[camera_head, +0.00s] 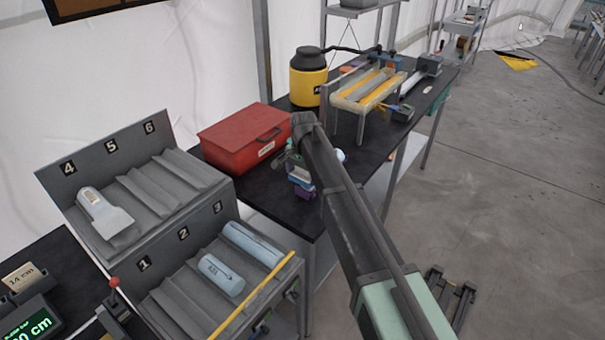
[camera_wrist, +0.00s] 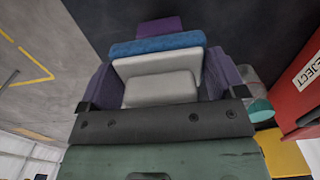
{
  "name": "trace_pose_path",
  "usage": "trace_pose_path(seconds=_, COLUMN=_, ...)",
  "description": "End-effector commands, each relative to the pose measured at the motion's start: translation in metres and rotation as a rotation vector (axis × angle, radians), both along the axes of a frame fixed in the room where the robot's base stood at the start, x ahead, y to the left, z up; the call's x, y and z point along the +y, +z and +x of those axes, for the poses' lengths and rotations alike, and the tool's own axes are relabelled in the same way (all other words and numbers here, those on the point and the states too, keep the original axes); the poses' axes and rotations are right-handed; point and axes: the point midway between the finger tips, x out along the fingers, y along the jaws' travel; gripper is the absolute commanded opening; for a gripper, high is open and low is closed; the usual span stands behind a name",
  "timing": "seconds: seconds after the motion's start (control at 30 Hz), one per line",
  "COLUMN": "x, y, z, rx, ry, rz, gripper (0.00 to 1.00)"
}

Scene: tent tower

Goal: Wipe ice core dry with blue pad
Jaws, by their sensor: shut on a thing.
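My gripper (camera_wrist: 160,80) has purple fingers on either side of a pale grey block with a blue pad (camera_wrist: 157,44) at its far side. It is shut on this pad piece. In the head view my gripper (camera_head: 301,176) hangs over the front edge of the black bench, partly hidden by my arm, with the blue of the pad (camera_head: 300,183) low down. A pale blue ice core marked A31 (camera_head: 220,275) lies in the rack under number 2. Another pale blue core (camera_head: 252,243) lies under number 3. I cannot tell which core is wet.
The grey two-tier rack (camera_head: 197,222) has a white scoop-like object (camera_head: 103,212) under number 4 and a yellow rod along its front. A red box (camera_head: 245,138), also in the wrist view (camera_wrist: 296,75), and a yellow canister (camera_head: 308,80) stand on the bench.

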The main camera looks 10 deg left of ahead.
Motion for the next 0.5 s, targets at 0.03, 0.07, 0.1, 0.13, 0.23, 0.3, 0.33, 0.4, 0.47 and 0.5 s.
trace_pose_path(seconds=0.03, x=-0.001, y=0.000, z=0.004, rx=0.000, ry=-0.001, rz=0.000, gripper=0.66)
trace_pose_path(seconds=0.07, x=-0.002, y=0.000, z=0.006, rx=0.000, ry=-0.001, rz=0.000, gripper=0.66)
trace_pose_path(seconds=0.1, x=-0.003, y=0.000, z=0.008, rx=0.000, ry=0.000, rz=0.000, gripper=0.66)
trace_pose_path(seconds=0.13, x=-0.004, y=0.000, z=0.010, rx=0.000, ry=0.000, rz=0.000, gripper=0.66)
trace_pose_path(seconds=0.23, x=-0.007, y=0.000, z=0.015, rx=0.000, ry=0.000, rz=0.000, gripper=0.66)
trace_pose_path(seconds=0.3, x=-0.009, y=0.000, z=0.020, rx=0.000, ry=0.000, rz=0.000, gripper=0.66)
trace_pose_path(seconds=0.33, x=-0.010, y=0.000, z=0.021, rx=0.000, ry=0.000, rz=0.000, gripper=0.66)
trace_pose_path(seconds=0.4, x=-0.013, y=0.000, z=0.026, rx=0.000, ry=-0.001, rz=0.000, gripper=0.66)
trace_pose_path(seconds=0.47, x=-0.015, y=0.000, z=0.029, rx=0.000, ry=-0.001, rz=0.000, gripper=0.66)
trace_pose_path(seconds=0.5, x=-0.015, y=0.000, z=0.030, rx=0.000, ry=-0.001, rz=0.000, gripper=0.66)
